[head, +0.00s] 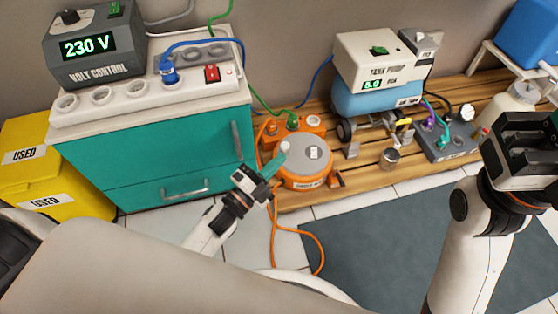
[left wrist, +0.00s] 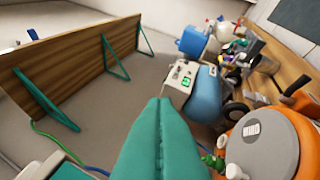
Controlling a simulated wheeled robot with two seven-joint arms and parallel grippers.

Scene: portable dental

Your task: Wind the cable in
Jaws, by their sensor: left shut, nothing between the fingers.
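The orange cable reel (head: 327,157) with a grey disc stands at the left end of the low wooden bench. A white crank knob (head: 284,147) sticks up at the disc's left edge. The orange cable (head: 318,252) hangs down from the reel and lies in a loop on the tiles. My left gripper (head: 279,160) is shut and empty, its teal fingertips close to the knob; contact cannot be told. In the left wrist view the shut fingers (left wrist: 160,103) are left of the reel (left wrist: 288,122) and knob (left wrist: 235,172). My right gripper (head: 525,150) is at the right; its fingers are unclear.
A teal cabinet (head: 180,155) with a power strip (head: 130,98) stands left of the reel. A green plug (head: 293,119) sits on the reel's housing. The tank pump (head: 375,55) and grey box (head: 450,146) stand right on the bench. A dark mat (head: 400,235) covers open floor.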

